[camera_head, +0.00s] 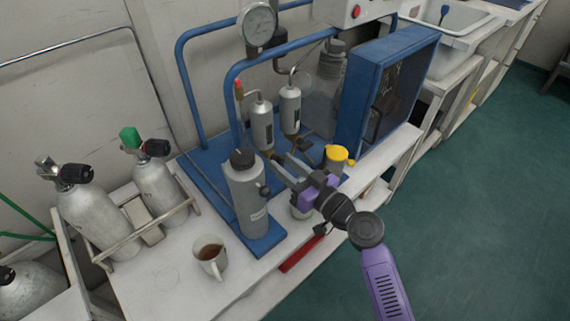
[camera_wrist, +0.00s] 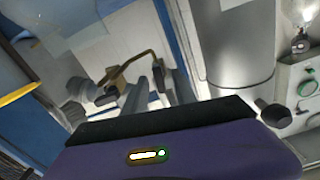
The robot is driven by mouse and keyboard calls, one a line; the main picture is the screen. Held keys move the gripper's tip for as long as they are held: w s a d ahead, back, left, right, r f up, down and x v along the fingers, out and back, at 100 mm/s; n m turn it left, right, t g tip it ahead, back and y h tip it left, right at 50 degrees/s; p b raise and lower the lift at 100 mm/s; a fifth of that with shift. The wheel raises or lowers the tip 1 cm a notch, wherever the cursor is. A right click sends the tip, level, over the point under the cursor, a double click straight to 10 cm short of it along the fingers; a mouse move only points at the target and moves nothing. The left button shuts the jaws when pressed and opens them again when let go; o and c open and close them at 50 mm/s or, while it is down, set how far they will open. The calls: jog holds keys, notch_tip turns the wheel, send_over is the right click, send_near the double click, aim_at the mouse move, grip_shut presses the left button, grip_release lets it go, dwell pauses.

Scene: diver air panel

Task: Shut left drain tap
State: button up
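Two grey filter cylinders hang side by side on the panel, the left one (camera_head: 262,127) and the right one (camera_head: 290,108). The left drain tap (camera_head: 269,154) is a small brass fitting under the left cylinder, partly hidden by my gripper. In the wrist view, a brass fitting with a bent arm (camera_wrist: 128,72) lies just beyond the fingers; how its handle is turned is unclear. My gripper (camera_head: 286,169) reaches in from the lower right, with its fingertips close below the left cylinder. The fingers (camera_wrist: 148,92) look apart with nothing clearly between them. Contact with the tap cannot be told.
A large grey cylinder (camera_head: 245,195) stands close left of my gripper. A yellow-topped container (camera_head: 336,156) stands to its right. A mug (camera_head: 210,256) sits near the bench's front edge. A blue cabinet (camera_head: 386,85) stands right. Two gas cylinders are racked left.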

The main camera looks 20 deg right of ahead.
grip_shut()
jog(key=shift+m, duration=0.3)
jog(key=m, duration=0.3)
jog(key=shift+m+b, duration=0.3)
jog(key=shift+b, duration=0.05)
jog(key=shift+d+f+m+p, duration=0.15)
jog(key=shift+m+p, duration=0.4)
jog(key=shift+m, duration=2.45)
jog(key=shift+d+f+m+p, duration=0.1)
jog(key=shift+m+p, duration=0.45)
jog(key=shift+m, duration=2.45)
